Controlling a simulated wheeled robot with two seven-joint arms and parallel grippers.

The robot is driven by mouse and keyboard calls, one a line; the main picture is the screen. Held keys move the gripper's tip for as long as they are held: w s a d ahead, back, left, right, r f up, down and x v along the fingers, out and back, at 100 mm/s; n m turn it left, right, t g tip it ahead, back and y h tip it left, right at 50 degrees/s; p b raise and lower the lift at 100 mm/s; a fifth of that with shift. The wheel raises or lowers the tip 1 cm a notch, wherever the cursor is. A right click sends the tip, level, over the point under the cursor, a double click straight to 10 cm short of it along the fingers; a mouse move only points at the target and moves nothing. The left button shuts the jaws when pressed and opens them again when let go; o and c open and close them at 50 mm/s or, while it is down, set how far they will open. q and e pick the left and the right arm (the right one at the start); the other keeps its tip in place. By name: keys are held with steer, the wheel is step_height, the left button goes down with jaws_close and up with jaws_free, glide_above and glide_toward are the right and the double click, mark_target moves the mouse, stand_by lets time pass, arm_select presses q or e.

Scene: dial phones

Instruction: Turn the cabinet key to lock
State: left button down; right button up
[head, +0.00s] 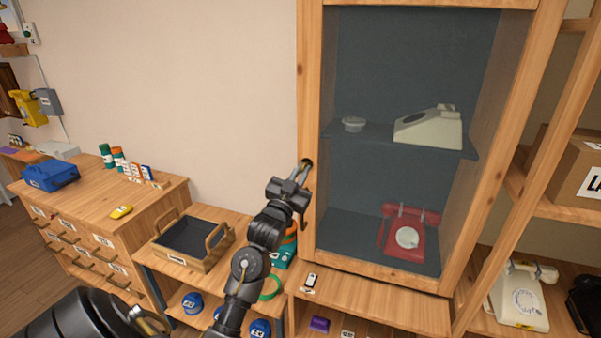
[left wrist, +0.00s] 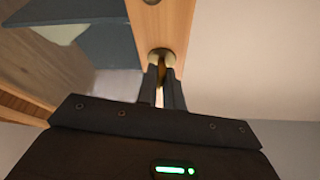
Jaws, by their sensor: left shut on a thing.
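The glass-fronted wooden cabinet (head: 309,90) stands at the centre right in the head view, and its door looks shut. The round brass cabinet key (head: 308,162) is on the left upright of the frame. My left gripper (head: 303,168) reaches up to that upright and is shut on the key. In the left wrist view, the gripper's two dark fingers (left wrist: 163,82) close on the brass key (left wrist: 162,57) against the wooden upright (left wrist: 160,25). The fingers hide part of the key, and its exact turn angle cannot be told. My right gripper is not in view.
Inside the cabinet are a cream phone (head: 430,128) and a red dial phone (head: 407,232). A handled wooden tray (head: 208,258) stands on the low bench to the left. A cream dial phone (head: 519,295) sits at the lower right. The wall left of the cabinet is clear.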

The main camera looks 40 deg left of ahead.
arm_select(q)
steer(key=shift+d+n+g+y, duration=0.15)
steer(key=shift+n+y, duration=0.4)
steer(key=shift+n, duration=0.45)
steer(key=shift+a+n+g+y, duration=0.15)
steer(key=shift+n+y, duration=0.4)
steer(key=shift+n, duration=0.45)
steer(key=shift+d+n+y, duration=0.1)
steer(key=shift+n+y, duration=0.2)
steer(key=shift+n, duration=0.1)
steer(key=c, duration=1.5)
jaws_free()
steer(key=b+v, duration=0.3)
steer(key=v, duration=0.7)
steer(key=shift+s+f+b, duration=0.1)
steer(key=shift+s+b, duration=0.25)
steer(key=shift+s, duration=0.05)
